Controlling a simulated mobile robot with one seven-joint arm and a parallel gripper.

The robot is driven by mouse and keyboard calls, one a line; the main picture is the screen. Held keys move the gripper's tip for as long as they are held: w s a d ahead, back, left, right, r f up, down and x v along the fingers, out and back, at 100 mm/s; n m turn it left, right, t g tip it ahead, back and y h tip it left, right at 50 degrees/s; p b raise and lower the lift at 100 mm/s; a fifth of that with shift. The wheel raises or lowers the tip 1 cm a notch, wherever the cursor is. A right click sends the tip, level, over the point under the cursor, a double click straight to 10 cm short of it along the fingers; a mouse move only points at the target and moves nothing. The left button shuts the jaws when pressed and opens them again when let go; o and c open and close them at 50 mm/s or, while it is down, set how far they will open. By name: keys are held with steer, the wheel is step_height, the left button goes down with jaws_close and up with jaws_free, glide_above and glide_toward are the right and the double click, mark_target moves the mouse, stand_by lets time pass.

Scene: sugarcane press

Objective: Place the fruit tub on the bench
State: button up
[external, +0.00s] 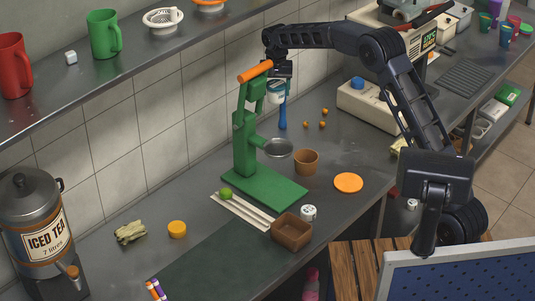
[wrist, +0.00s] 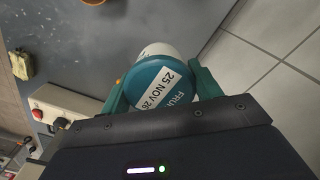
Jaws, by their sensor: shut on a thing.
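The fruit tub is a white tub with a teal lid and a label reading "25 NOV 26"; it fills the middle of the wrist view (wrist: 158,88). My gripper (wrist: 160,92) is shut on it, with one green finger on each side of the lid. In the external view my gripper (external: 277,72) is raised over the back of the bench, behind the green press's orange handle, with the tub (external: 275,90) just below it. The grey bench (external: 335,210) runs along the tiled wall. The tub appears to be above the bench, clear of its surface.
The green press (external: 243,140) stands close in front of the tub. A narrow blue thing (external: 283,117) stands below the tub. A shelf (external: 130,60) overhangs at left.

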steer(key=d, duration=3.6)
steer(key=shift+n, duration=0.4)
steer(key=f, duration=1.9)
steer(key=shift+a+f, duration=0.25)
steer(key=shift+f, duration=0.15)
steer(key=shift+f, duration=0.1)
steer(key=o, duration=0.9)
steer(key=shift+o, duration=1.2)
